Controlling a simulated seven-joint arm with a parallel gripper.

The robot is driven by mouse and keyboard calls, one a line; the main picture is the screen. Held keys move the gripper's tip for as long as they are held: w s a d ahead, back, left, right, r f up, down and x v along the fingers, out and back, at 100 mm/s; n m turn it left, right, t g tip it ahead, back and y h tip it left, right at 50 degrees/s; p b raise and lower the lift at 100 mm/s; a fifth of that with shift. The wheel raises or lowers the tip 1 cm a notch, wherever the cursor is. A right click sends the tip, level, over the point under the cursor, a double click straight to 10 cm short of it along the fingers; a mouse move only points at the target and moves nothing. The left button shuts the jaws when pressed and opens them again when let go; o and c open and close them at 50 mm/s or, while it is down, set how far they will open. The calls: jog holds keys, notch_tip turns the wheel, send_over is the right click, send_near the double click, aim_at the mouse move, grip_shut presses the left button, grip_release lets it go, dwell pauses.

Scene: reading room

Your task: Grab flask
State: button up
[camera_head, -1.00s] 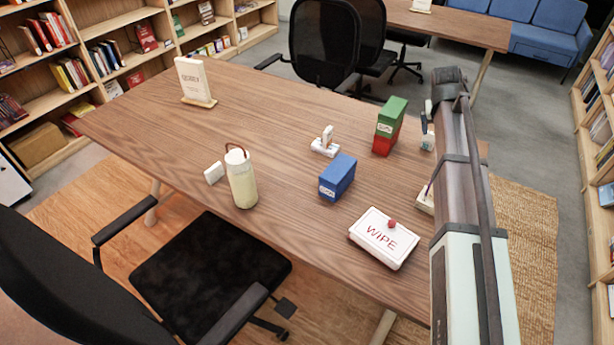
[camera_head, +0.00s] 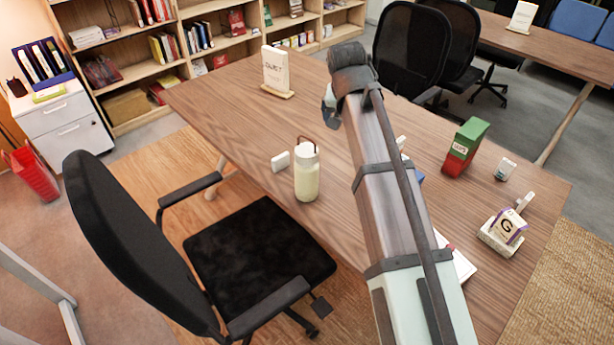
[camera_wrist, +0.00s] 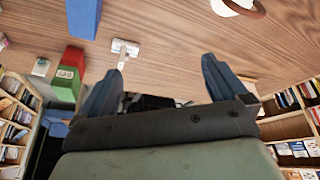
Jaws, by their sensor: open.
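The flask (camera_head: 307,174) is a pale cream bottle with a brown carrying loop on its lid. It stands upright near the front edge of the wooden table (camera_head: 222,97). In the wrist view part of the flask (camera_wrist: 232,7) shows at the top edge, right of centre, with its brown loop; the rest is cut off. My gripper (camera_wrist: 160,80) is open and empty, its two blue-grey fingers spread apart. In the head view my arm reaches over the table, and the gripper end is to the right of the flask, apart from it and beyond it.
A small white block (camera_head: 280,161) stands just left of the flask. Green and red boxes (camera_head: 465,147) are stacked at the right. A sign (camera_head: 276,70) stands at the far left. A chair (camera_head: 130,240) is at the front. My arm partly hides a blue box.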

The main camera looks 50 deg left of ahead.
jog(key=s+a+r, duration=0.2)
jog(key=s+a, duration=0.3)
jog(key=s, duration=0.5)
send_over(307, 149)
jog(key=s+d, duration=0.1)
jog(key=s, duration=0.1)
jog(key=shift+n+g, duration=0.3)
jog(key=shift+g, duration=0.1)
jog(key=f, duration=0.7)
jog(key=shift+w+f, duration=0.2)
jog(key=shift+f, duration=0.2)
jog(key=shift+x, duration=2.8)
jog(key=shift+s+d+f+y, duration=0.1)
jog(key=shift+s+y, duration=0.05)
jog(key=shift+y, duration=0.15)
jog(key=shift+c, duration=0.4)
jog(key=c, duration=1.7)
